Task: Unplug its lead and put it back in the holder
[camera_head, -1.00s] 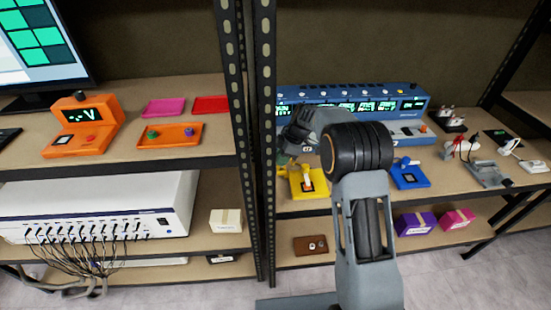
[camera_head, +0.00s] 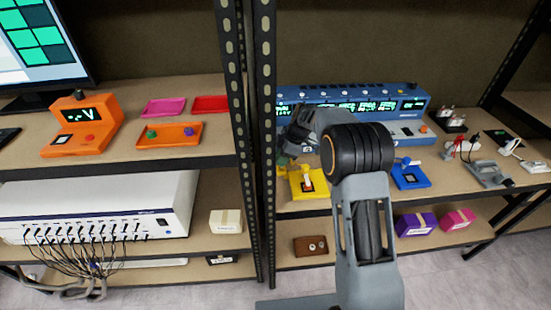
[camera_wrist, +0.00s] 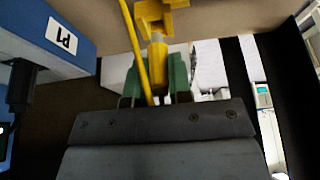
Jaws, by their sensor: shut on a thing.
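In the wrist view, my gripper (camera_wrist: 156,80) has its green-padded fingers shut on a yellow plug (camera_wrist: 158,52). A thin yellow lead (camera_wrist: 134,40) runs up beside the plug. A yellow forked bracket (camera_wrist: 165,14) lies just beyond the plug's tip; I cannot tell whether they touch. The corner of a blue unit labelled P1 (camera_wrist: 65,38) is at the left. In the head view, the long blue unit (camera_head: 350,95) with several lit displays stands on the right shelf. My gripper is mostly hidden there behind my arm, near the unit's left end.
A yellow stand (camera_head: 312,186) and a blue stand (camera_head: 409,177) sit near the right shelf's front edge. A black perforated post (camera_head: 265,120) rises left of my arm. Sockets with plugs (camera_head: 462,147) are at the right. Another black plug (camera_wrist: 22,85) hangs near the P1 unit.

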